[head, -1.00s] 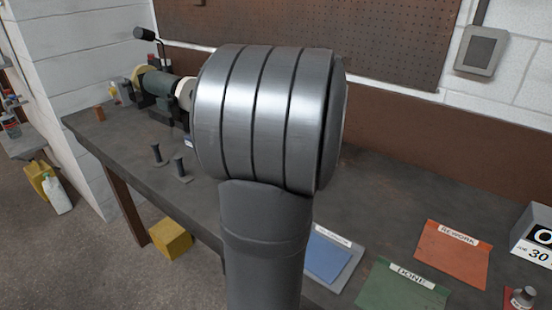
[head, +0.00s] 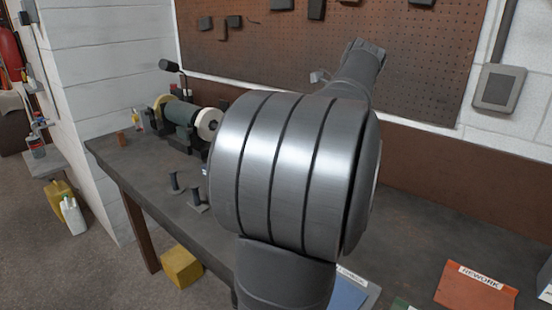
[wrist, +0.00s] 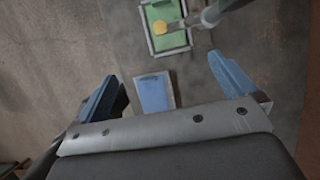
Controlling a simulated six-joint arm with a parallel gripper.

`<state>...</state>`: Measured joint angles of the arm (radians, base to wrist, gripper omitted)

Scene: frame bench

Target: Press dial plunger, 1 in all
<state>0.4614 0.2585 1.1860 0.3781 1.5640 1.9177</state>
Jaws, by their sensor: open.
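My gripper (wrist: 163,68) shows in the wrist view with its two blue fingers spread wide and nothing between them. It hangs above the bench, apart from the things below. In the wrist view a green panel with a pale frame (wrist: 151,46) lies beyond the fingers. A yellow round piece (wrist: 160,27) sits on it, beside a grey bar (wrist: 212,14). I cannot tell whether these belong to the dial plunger. In the head view my large arm joint hides the middle of the bench, and neither the gripper nor a dial plunger can be made out.
A blue pad (wrist: 154,93) lies between the fingers' lines of view, below them. In the head view a bench grinder (head: 185,118) and two small dark posts (head: 184,188) stand at the left. A red REWORK mat (head: 474,290) lies at front right.

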